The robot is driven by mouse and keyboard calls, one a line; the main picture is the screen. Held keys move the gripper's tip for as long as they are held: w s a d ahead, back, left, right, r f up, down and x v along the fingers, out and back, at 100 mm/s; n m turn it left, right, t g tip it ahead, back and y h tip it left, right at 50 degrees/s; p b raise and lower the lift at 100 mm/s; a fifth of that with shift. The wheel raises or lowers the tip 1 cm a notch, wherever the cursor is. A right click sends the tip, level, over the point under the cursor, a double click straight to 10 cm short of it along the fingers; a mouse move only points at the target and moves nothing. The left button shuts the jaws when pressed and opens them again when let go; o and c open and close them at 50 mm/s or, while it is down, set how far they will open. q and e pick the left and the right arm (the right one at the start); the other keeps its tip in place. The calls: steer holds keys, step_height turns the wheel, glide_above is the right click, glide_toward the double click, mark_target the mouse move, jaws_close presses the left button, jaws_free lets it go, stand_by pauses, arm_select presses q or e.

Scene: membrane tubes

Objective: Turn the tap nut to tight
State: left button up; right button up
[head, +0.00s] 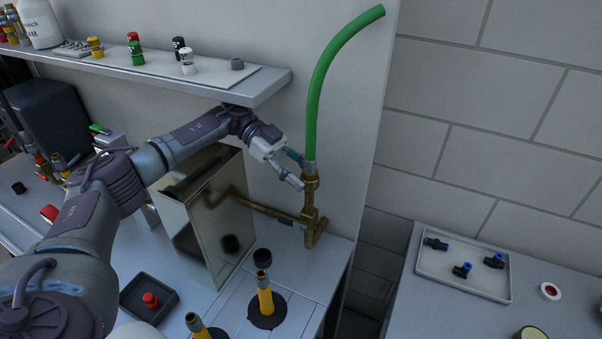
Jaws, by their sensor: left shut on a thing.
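The brass tap (309,222) rises at the right end of the bench, beside the wall's edge. Its brass nut (311,183) sits near the top, under a green hose (322,85) that curves up and to the right. My left gripper (303,171) reaches in from the left and is shut on the tap nut. The fingers partly cover the nut's left side, and how tight the nut is cannot be told. My right gripper is not in view.
A shiny metal box (205,225) stands below my left arm, left of the tap. Yellow tubes (265,295) stand upright at the bench front. A shelf (200,75) with small fittings hangs above my forearm. A tray (465,280) with blue-and-black fittings lies on the right table.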

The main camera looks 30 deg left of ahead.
arm_select(q)
steer(key=shift+w+m+g+b, duration=0.2)
steer(key=shift+m+g+b, duration=0.6)
steer(key=shift+g, duration=0.2)
steer(key=o, duration=1.1)
steer(key=shift+o, duration=0.2)
